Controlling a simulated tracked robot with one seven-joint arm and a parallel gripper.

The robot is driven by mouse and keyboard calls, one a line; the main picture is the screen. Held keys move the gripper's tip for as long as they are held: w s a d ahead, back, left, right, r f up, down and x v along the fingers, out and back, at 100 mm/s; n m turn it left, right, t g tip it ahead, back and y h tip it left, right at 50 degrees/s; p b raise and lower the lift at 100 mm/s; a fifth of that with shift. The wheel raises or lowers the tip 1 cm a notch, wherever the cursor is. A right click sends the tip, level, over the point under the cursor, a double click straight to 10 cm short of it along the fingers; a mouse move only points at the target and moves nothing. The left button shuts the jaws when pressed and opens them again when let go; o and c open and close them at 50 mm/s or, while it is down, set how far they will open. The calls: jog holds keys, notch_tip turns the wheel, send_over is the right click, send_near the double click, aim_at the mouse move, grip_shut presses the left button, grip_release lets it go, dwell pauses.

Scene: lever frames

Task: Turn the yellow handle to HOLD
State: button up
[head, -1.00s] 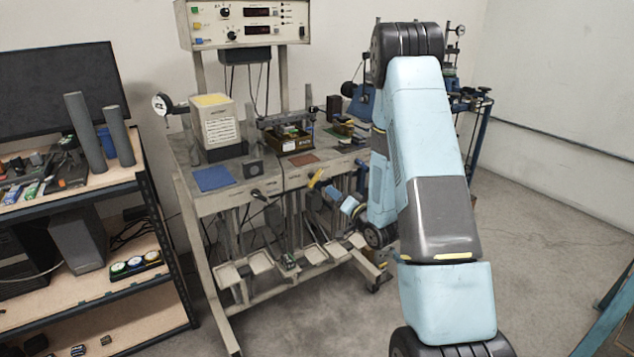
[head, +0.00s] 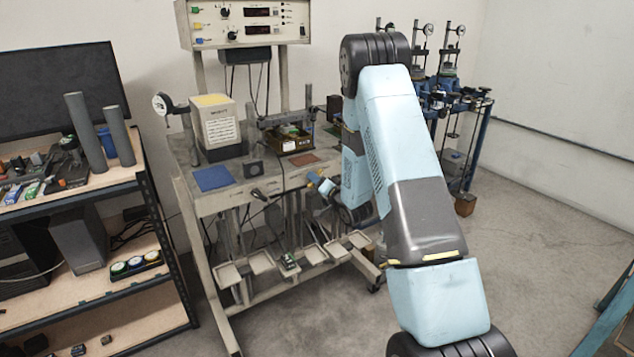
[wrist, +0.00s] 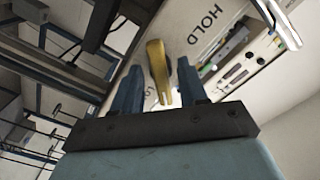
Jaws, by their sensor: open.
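The yellow handle (wrist: 157,72) shows in the wrist view, between the two blue fingers of my gripper (wrist: 158,66). The fingers are open, with a gap on either side of the handle. The handle is mounted on a pale panel (wrist: 185,14). The word HOLD (wrist: 205,33) is printed on that panel, right of the handle. A second label beside the handle is mostly covered. In the head view my gripper (head: 320,184) is at the front of the bench, and the handle is hard to make out there.
The grey bench (head: 225,200) carries a blue mat (head: 213,178), a white box (head: 217,128) and a meter panel (head: 245,24). Small trays (head: 262,264) sit low on its frame. A shelf (head: 120,185) stands left. Blue-framed apparatus (head: 470,150) stands behind my arm.

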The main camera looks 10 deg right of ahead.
jog(key=shift+c, duration=0.3)
grip_shut()
jog(key=shift+s+f+n, duration=0.1)
jog(key=shift+f+n, duration=0.05)
jog(key=shift+n, duration=8.85)
